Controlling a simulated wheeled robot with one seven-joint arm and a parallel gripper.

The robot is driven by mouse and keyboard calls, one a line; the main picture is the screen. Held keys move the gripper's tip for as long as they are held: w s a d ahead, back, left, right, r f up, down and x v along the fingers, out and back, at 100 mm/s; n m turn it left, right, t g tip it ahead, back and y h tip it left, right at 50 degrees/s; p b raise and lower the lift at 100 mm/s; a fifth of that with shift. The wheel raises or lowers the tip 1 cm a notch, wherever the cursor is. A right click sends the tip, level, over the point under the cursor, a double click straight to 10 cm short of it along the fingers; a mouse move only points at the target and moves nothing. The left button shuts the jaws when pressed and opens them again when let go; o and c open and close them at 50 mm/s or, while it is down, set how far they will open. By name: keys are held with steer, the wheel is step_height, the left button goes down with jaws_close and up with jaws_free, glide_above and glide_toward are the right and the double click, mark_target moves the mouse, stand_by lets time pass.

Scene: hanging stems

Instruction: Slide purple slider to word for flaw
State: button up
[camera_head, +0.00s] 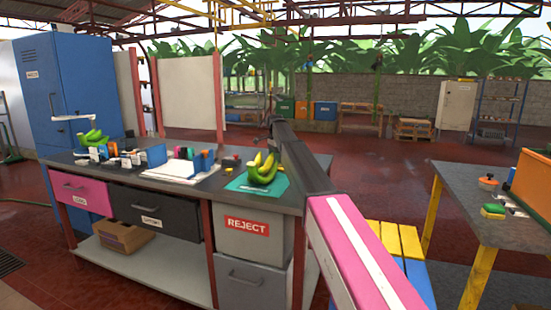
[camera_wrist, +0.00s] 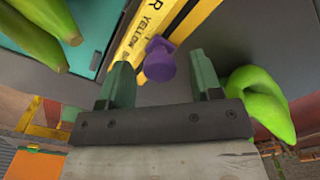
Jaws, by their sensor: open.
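In the wrist view, the purple slider (camera_wrist: 159,64) is a short knob standing against a yellow strip (camera_wrist: 160,35). The strip carries black lettering; "YELLOW" and a letter "R" are readable, the rest is cut off or hidden. No word for flaw is readable on it. My gripper (camera_wrist: 161,60) is open, its two green-grey fingers on either side of the purple slider, with gaps on both sides. I cannot tell how far the fingertips are from it in depth. I cannot make out the slider or strip in the head view.
Green fruit (camera_wrist: 262,98) lies close to the right finger in the wrist view. More bananas (camera_head: 262,168) sit on a green mat (camera_head: 241,184) on the workbench (camera_head: 240,207). A "REJECT" bin (camera_head: 256,245) is below. Another table (camera_head: 470,205) stands at right.

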step_height(320, 180, up, 11)
steer(key=shift+f, duration=0.15)
stand_by(0.4)
